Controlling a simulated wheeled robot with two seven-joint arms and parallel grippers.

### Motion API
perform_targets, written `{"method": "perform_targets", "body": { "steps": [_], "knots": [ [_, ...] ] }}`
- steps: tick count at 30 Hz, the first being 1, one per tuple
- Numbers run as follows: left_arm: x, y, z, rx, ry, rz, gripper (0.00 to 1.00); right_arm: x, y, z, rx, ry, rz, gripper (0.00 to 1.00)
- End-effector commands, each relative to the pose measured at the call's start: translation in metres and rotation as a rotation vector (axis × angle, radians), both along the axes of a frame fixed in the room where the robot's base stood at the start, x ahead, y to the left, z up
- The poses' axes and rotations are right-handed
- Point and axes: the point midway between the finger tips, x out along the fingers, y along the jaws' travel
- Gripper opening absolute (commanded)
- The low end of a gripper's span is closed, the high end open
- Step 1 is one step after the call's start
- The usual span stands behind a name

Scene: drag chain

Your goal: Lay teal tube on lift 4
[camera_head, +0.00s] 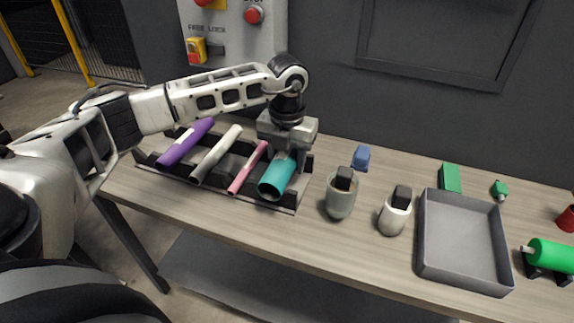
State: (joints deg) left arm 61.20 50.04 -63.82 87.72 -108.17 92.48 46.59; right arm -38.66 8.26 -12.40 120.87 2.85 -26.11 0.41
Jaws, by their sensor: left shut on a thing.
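The teal tube (275,181) lies lengthwise at the right end of the dark rack (288,206), its open end facing the front. My left gripper (285,160) reaches down from above and is shut on the rear part of the teal tube. Left of it in the same rack lie a pink tube (248,170), a white tube (216,155) and a purple tube (186,144). The fingertips partly hide the back of the teal tube, and I cannot tell if it fully touches its cradle. My right gripper does not show.
Two cups (341,197) (394,215) with dark-topped items stand right of the rack. Behind them is a blue block (361,157). A grey tray (428,252) is empty. Green pieces (450,178) lie behind it; a green cylinder (551,254) lies on a black stand at right.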

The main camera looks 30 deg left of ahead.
Motion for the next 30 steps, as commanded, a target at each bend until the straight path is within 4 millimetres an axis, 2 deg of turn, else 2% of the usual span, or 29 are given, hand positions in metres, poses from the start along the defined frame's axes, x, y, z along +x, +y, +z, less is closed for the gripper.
{"method": "perform_targets", "body": {
  "steps": [1, 18, 30],
  "knots": [
    [0.001, 0.000, 0.007, -0.001, -0.002, 0.000, 0.17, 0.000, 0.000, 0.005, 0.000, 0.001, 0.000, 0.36],
    [0.001, 0.000, 0.040, -0.001, -0.003, 0.001, 0.17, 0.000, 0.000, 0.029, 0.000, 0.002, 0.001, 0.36],
    [0.000, 0.000, 0.043, -0.001, -0.002, 0.001, 0.17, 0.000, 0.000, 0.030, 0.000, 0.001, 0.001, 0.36]
  ]
}}
